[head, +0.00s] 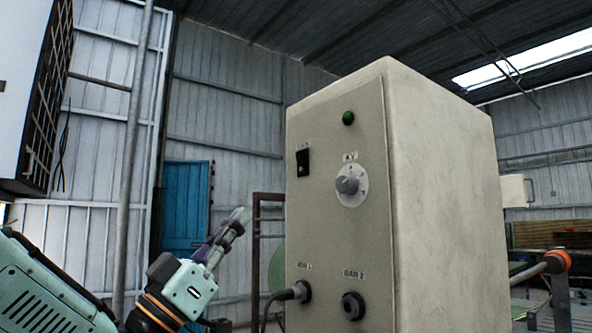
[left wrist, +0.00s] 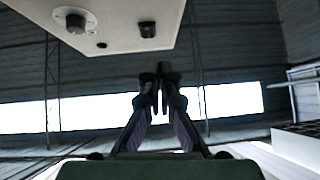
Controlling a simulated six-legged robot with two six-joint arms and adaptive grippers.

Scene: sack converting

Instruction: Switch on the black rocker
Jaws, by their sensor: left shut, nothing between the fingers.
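The black rocker (head: 303,163) is on the upper left of the front panel of a beige control box (head: 440,190). It is a small upright dark switch; I cannot tell its position. The rocker also shows in the left wrist view (left wrist: 148,29), on the box panel (left wrist: 115,35) at the top. My left gripper (head: 240,218) is left of the box in the head view, lower than the rocker and apart from it. In the left wrist view its fingers (left wrist: 160,78) are together and empty, below the panel in the picture. My right gripper is not in view.
The panel also has a green lamp (head: 348,118), a grey knob (head: 347,185) and two round sockets; a cable plug (head: 298,292) is in the left one. A white cabinet (head: 22,90) stands at far left. A blue door (head: 185,205) is behind my left arm.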

